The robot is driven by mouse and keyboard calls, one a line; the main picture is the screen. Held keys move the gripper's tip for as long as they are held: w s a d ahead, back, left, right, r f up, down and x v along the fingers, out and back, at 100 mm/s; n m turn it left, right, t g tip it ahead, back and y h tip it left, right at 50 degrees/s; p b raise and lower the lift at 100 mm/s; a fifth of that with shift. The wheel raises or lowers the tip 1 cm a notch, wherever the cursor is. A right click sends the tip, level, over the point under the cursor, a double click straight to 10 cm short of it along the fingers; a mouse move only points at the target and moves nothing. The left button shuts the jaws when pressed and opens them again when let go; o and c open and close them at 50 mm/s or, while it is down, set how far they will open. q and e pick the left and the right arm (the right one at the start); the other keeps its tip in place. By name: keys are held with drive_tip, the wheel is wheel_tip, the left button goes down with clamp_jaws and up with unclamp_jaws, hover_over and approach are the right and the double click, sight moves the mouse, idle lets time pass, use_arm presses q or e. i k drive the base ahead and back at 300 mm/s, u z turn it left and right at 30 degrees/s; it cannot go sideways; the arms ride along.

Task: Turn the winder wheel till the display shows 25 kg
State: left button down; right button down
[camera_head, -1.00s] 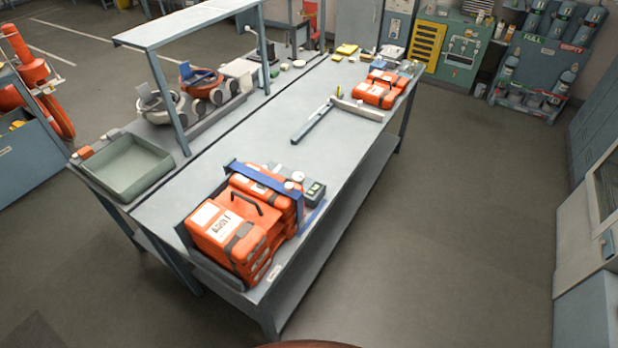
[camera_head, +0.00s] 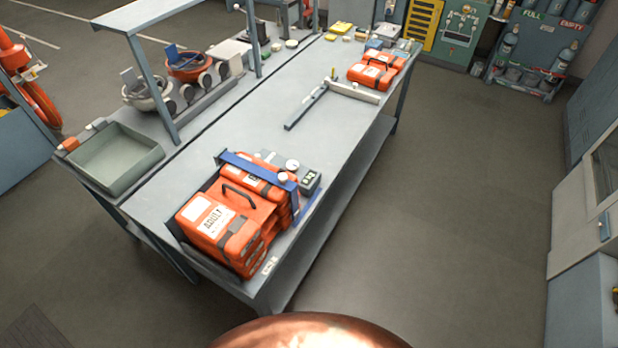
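An orange case set (camera_head: 240,215) with a black handle sits at the near end of the long grey table (camera_head: 250,130). A blue strap-like frame (camera_head: 255,168) runs across its top. Behind it is a grey box with a small dark display (camera_head: 309,177) showing greenish digits, too small to read. A round white dial (camera_head: 292,165) and a white knob (camera_head: 283,177) sit close to the display. I cannot tell whether either is the winder wheel. Neither of my grippers is in view.
An L-shaped grey bar (camera_head: 305,107) and more orange cases (camera_head: 376,70) lie farther along the table. A green-grey tray (camera_head: 115,160) stands on the bench at left. Cabinets (camera_head: 590,220) line the right side. The floor (camera_head: 450,200) between table and cabinets is clear.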

sight(292, 165)
drive_tip(key=u, duration=1.85)
drive_tip(key=k, duration=1)
drive_tip(key=z, duration=1.6)
